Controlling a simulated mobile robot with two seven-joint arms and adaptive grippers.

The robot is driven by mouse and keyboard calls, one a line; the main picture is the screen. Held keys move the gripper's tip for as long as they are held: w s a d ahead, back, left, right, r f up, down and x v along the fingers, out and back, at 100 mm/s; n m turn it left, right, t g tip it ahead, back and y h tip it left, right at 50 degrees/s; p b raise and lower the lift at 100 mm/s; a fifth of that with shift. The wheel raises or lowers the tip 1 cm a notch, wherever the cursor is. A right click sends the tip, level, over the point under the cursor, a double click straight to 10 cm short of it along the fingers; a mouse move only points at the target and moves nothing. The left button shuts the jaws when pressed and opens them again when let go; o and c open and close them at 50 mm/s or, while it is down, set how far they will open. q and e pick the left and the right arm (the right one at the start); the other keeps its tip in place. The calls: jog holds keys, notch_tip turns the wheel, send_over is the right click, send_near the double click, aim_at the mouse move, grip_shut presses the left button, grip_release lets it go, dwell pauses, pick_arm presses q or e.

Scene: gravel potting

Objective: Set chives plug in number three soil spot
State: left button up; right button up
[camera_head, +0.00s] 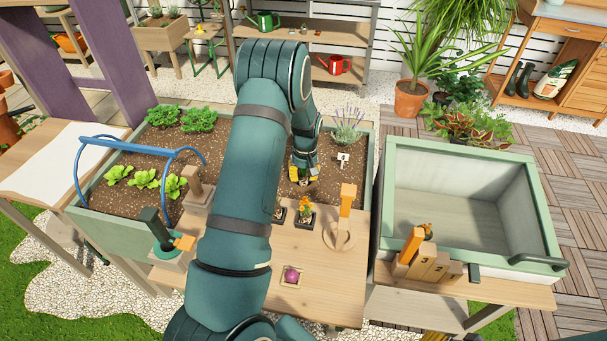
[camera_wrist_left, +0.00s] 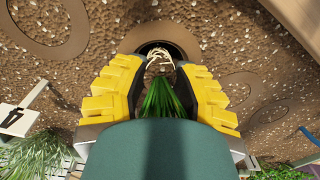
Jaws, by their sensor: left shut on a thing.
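My left gripper (camera_head: 305,176) is low over the soil of the green planter, right of its middle. In the left wrist view its yellow fingers (camera_wrist_left: 160,88) are shut on the chives plug (camera_wrist_left: 160,100), a tuft of thin green leaves with pale roots at its end. The root end is at a dark hole ringed in brown (camera_wrist_left: 167,30); whether it touches the soil I cannot tell. Other ringed spots show to the left (camera_wrist_left: 50,25) and right (camera_wrist_left: 243,90) of it. No number three is readable in the bed. My right gripper is not in view.
A lavender (camera_head: 347,128) and a number marker (camera_head: 343,160) stand right of my gripper. Lettuces (camera_head: 145,179) fill the bed's left side. The wooden table (camera_head: 240,300) in front holds potted plugs, including an orange flower (camera_head: 305,208). A pale green basin (camera_head: 470,200) stands right.

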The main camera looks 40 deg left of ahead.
pick_arm(q)
jog(key=o, duration=1.4)
jog(key=shift+r+p, duration=2.15)
jog(key=shift+r, duration=0.85)
jog(key=shift+r+p, duration=0.95)
jog(key=shift+r, duration=0.5)
